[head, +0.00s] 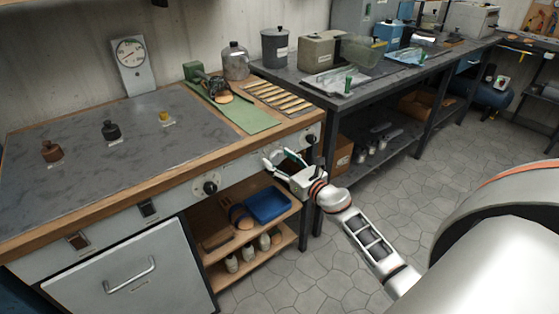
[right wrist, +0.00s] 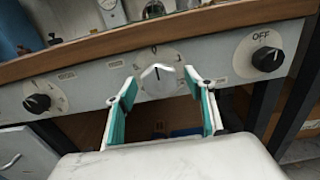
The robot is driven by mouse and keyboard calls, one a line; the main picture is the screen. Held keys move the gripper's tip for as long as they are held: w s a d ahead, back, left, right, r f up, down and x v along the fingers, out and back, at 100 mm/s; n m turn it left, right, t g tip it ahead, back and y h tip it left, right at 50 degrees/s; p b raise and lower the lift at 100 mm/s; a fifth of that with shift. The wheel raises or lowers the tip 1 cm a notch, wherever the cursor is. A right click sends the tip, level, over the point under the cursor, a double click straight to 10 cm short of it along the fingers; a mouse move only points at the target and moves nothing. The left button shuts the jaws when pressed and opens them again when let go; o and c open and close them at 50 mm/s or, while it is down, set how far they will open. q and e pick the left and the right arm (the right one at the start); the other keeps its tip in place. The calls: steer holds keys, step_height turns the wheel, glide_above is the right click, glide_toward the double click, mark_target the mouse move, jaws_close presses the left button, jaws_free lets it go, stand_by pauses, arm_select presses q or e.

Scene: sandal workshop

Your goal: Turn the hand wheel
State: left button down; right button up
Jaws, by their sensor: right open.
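I cannot make out a clear hand wheel in either view. In the right wrist view, a pale pointed knob (right wrist: 158,77) on a round marked dial sits on the bench's grey front panel. My right gripper (head: 275,158) is open and empty at the bench front, between two black knobs. In the right wrist view its teal-padded fingers stand on either side of the pale knob in the picture; I cannot tell whether they touch it. In the head view the gripper hides this knob. My left gripper is not in view.
The black knobs are left (right wrist: 38,103) and right (right wrist: 267,58), the right one marked OFF. The wooden bench edge (right wrist: 160,38) juts above the panel. Below, an open shelf holds a blue tray (head: 268,204). A green tool (head: 193,70) stands on the bench. Tiled floor is free to the right.

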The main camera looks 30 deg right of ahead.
steer(key=shift+c, duration=0.5)
steer(key=c, duration=1)
steer(key=shift+m, duration=0.3)
